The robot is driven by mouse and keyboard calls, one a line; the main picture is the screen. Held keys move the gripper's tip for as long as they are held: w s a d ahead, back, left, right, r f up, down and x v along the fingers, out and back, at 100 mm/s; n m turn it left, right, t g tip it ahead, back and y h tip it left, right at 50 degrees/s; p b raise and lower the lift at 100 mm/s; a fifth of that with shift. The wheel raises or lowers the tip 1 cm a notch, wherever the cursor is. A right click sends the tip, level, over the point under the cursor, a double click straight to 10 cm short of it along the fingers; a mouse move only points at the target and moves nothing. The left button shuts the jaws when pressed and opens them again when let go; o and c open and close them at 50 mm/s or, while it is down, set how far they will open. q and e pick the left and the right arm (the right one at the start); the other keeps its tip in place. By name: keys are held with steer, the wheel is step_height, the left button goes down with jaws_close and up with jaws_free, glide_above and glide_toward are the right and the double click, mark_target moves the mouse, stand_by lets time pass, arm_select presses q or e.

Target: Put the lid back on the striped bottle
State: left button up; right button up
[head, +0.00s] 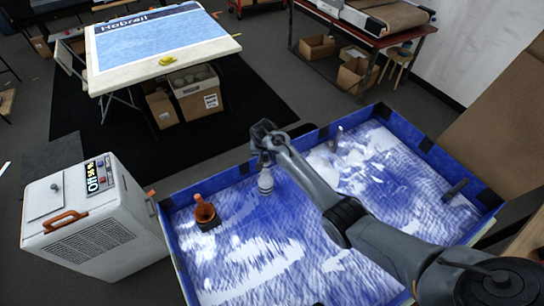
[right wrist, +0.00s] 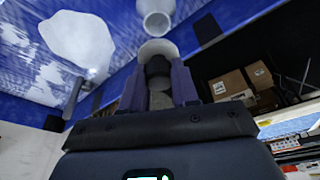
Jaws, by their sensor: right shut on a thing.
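My right gripper (head: 264,150) is above the left half of the blue-walled tray (head: 330,130), over a pale bottle (head: 265,182). The bottle stands upright near the tray's back wall; its stripes are too small to make out. In the right wrist view my right gripper (right wrist: 158,75) is shut on a whitish round piece, seemingly the lid (right wrist: 158,47). The bottle (right wrist: 155,17) shows just beyond it, and a small gap seems to lie between them. The fingers partly hide the lid. My left gripper is not in view.
An orange item (head: 205,211) with a dark base stands in the tray, left of the bottle. A grey upright piece (head: 336,138) and a dark one (head: 456,189) are to the right. A white cooler-like box (head: 90,215) stands left of the tray. The tray's front middle is clear.

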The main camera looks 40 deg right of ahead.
mark_target(265, 162)
steer(key=shift+a+f+b, duration=0.15)
steer(key=shift+f+b, duration=0.7)
steer(key=shift+b, duration=0.05)
step_height(265, 162, down, 2)
steer(key=b, duration=0.3)
steer(key=shift+f, duration=0.25)
steer(key=shift+f+b, duration=0.5)
steer(key=shift+f, duration=0.55)
steer(key=shift+p, duration=0.35)
steer(key=shift+p, duration=0.3)
stand_by(0.6)
steer(key=shift+f, duration=0.15)
stand_by(0.5)
